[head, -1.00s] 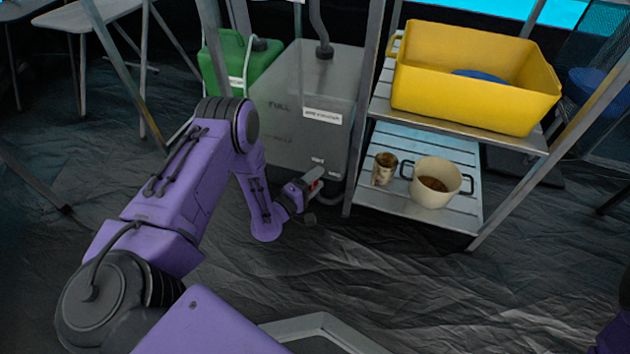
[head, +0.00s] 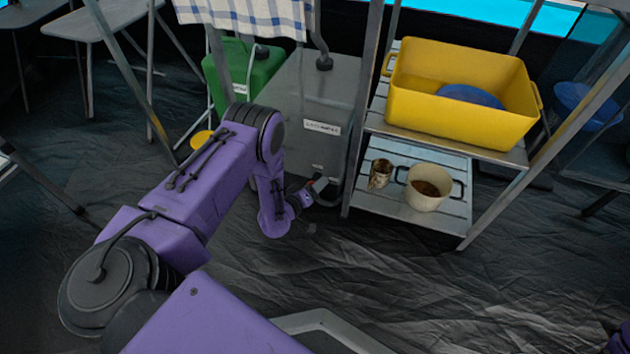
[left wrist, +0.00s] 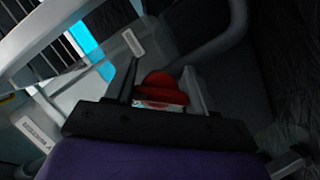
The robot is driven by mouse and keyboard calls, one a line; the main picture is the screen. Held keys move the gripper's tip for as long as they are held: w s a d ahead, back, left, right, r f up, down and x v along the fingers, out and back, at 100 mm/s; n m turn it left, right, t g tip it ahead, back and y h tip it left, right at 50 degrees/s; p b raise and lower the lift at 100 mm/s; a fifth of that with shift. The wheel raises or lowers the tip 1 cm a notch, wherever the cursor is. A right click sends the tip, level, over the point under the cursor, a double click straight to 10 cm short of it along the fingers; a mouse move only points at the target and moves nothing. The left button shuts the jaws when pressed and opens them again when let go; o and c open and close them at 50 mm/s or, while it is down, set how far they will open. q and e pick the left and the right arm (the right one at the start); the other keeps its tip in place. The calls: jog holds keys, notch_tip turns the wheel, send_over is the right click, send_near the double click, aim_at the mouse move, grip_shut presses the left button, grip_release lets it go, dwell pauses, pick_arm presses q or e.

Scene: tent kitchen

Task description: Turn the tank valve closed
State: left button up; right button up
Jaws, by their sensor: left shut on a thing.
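The grey tank (head: 312,105) stands on the floor left of the shelf, with a white label on its front. In the left wrist view the red handle (left wrist: 160,88) sits between the two fingers. My left gripper (head: 313,188) is shut on the valve handle, at the tank's lower right; its fingers also show in the left wrist view (left wrist: 163,93). The gripper hides part of the valve. My right gripper is not in view.
A metal shelf (head: 463,230) stands right of the tank, bearing a yellow tub (head: 460,110), a cream pot (head: 425,196) and a rusty can (head: 380,174). A green canister (head: 240,78) is left of the tank.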

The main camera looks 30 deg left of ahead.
pick_arm(q)
jog(key=shift+r+m+p, duration=0.1)
jog(key=shift+m+p, duration=0.2)
jog(key=shift+m, duration=0.1)
jog(key=m+g+y+p, duration=0.1)
jog(key=m+p, duration=0.1)
jog(key=shift+s+m+y, duration=0.1)
jog(key=shift+m+y, duration=0.2)
jog(key=shift+y, duration=0.1)
jog(key=shift+a+f+m+g+y+p, duration=0.1)
jog(key=shift+f+m+g+y+p, duration=0.2)
jog(key=shift+m+y, duration=0.35)
jog(key=shift+a+m+y, duration=0.1)
jog(key=shift+m+y, duration=0.35)
jog(key=shift+m, duration=0.5)
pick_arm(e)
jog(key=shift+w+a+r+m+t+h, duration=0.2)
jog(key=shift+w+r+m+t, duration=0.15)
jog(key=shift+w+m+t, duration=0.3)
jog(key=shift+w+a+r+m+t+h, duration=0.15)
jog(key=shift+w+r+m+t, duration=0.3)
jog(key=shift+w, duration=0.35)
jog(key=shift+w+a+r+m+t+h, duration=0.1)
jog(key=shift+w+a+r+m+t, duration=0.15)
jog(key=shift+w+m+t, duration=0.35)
pick_arm(q)
jog(key=shift+s, duration=0.1)
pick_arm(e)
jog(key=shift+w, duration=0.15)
